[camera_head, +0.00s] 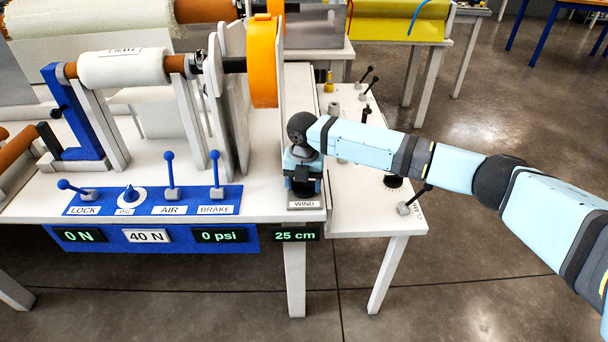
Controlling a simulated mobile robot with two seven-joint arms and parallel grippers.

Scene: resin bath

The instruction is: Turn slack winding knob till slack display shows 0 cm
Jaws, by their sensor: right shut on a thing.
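The slack winding knob (303,187) is a dark knob above the "WIND" label (305,204) at the front right corner of the white table. My right gripper (302,176) comes down from above and is shut on the knob, hiding most of it. The slack display (295,235) on the table's front edge, below the knob, reads 25 cm in green digits. My left gripper is not in view.
A blue panel (233,197) left of the knob carries LOCK, PSI, AIR and BRAKE controls. Displays below read 0 N, 40 N and 0 psi. An orange disc (263,62) stands behind. A side table (372,215) with several levers lies under my right arm.

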